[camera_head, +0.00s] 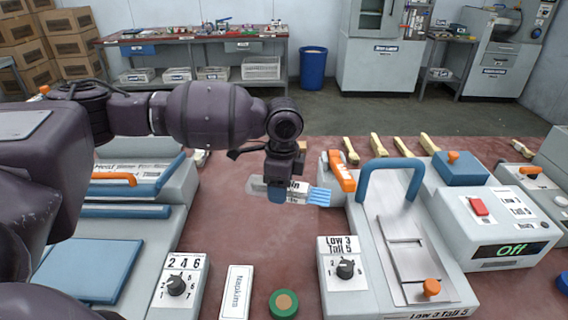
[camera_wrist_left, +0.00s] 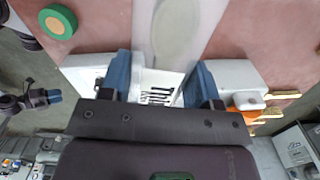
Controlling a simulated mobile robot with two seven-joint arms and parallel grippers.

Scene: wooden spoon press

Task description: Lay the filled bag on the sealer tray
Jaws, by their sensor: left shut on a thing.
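My left gripper (camera_head: 288,190) is shut on the bag and holds it over the red table, between the two machines. The bag shows beside the fingers as a pale sheet with black lettering (camera_head: 299,187) and a blue-striped end. In the left wrist view the gripper's blue fingers (camera_wrist_left: 162,84) stand on either side of the clear bag (camera_wrist_left: 145,30), which has a pale oval spoon end inside. A flat blue tray (camera_head: 88,270) is on the left machine; I cannot tell whether it is the sealer tray. A dark part with blue tips (camera_wrist_left: 35,100) at the left of the wrist view looks like my right gripper.
The right machine has a blue handle (camera_head: 390,170), a metal bed and an orange knob. A box with an "Off" display (camera_head: 500,235) stands beside it. A napkin packet (camera_head: 236,292) and a green button (camera_head: 284,303) are at the front.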

